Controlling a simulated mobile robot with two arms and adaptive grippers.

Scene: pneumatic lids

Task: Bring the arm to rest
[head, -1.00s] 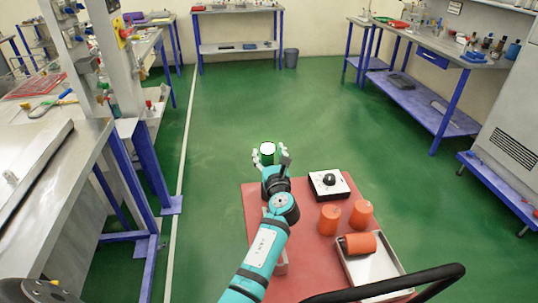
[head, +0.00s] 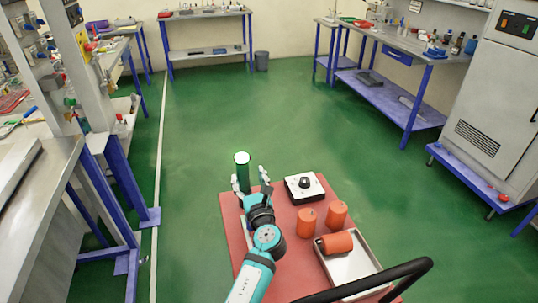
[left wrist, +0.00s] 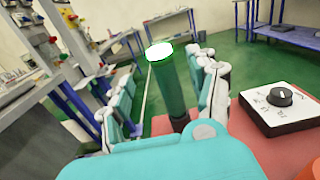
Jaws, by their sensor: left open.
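My left gripper (head: 252,183) is open, near the far left corner of a red tabletop (head: 290,225). A green cylinder with a bright white top (head: 242,172) stands upright by its fingers. In the left wrist view the green cylinder (left wrist: 171,95) shows between the two spread fingers, with a visible gap on the right side. Its base is partly hidden by my gripper. My teal left arm reaches in from the bottom of the head view. My right gripper is not in view.
A white box with a black knob (head: 304,187) lies right of my gripper. Two orange cylinders stand upright, and another lies in a metal tray (head: 350,266). A black curved bar (head: 385,279) crosses the near right. Open green floor (head: 230,110) lies beyond.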

